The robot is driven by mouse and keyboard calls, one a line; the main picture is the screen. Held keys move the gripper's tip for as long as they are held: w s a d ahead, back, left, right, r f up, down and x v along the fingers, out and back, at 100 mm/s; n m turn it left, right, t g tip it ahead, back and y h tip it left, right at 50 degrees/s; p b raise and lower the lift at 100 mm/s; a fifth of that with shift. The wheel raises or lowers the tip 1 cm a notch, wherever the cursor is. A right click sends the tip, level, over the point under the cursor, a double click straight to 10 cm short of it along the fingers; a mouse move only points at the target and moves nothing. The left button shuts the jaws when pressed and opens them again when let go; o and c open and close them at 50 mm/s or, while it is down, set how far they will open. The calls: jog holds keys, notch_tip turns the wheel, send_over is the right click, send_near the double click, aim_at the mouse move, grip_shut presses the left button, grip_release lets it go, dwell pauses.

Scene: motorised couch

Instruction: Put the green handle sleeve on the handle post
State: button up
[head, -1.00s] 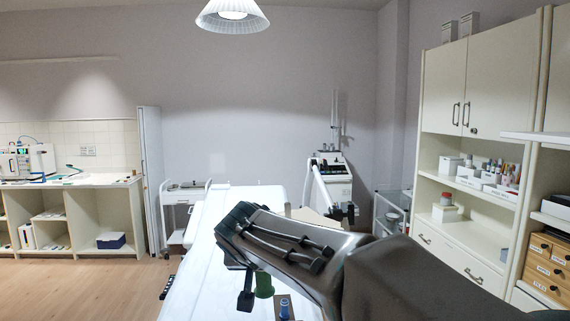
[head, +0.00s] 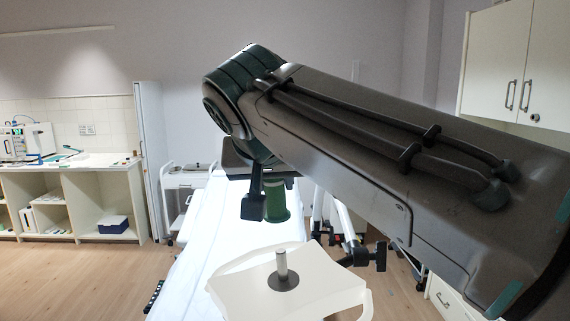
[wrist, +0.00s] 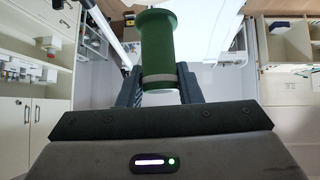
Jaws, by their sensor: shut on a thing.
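The green handle sleeve (head: 275,203) is held in my gripper (head: 262,198), seen from above in the head view, and hangs roughly upright above the white couch. In the wrist view the sleeve (wrist: 156,45) stands between the two dark fingers of my gripper (wrist: 160,88), which are shut on it. It has a flared rim and a pale band. A short grey post (head: 281,264), which looks like the handle post, rises from a dark round base on a pale panel. The sleeve is above and beyond it in the picture, apart from it.
The pale panel (head: 330,292) with raised curved edges fills the lower middle. The long white couch (head: 205,240) runs behind it. A jointed arm with a black knob (head: 372,257) stands to the right. Shelves (head: 75,205) are at left, a wall cabinet (head: 510,85) at right.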

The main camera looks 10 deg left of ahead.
aim_at(275, 206)
jog(key=shift+r, duration=0.15)
jog(key=shift+s, duration=0.15)
jog(key=shift+b, duration=0.3)
jog(key=shift+f, duration=0.3)
jog(key=f+b, duration=0.5)
jog(key=shift+d, duration=0.2)
jog(key=shift+w+d+f+b, duration=0.1)
jog(key=shift+w+f+b, duration=0.05)
jog(key=shift+f+b, duration=0.8)
jog(key=shift+w+f+b, duration=0.1)
jog(key=shift+f+b, duration=0.75)
jog(key=shift+b, duration=0.05)
dwell(3.1)
jog(key=o, duration=1)
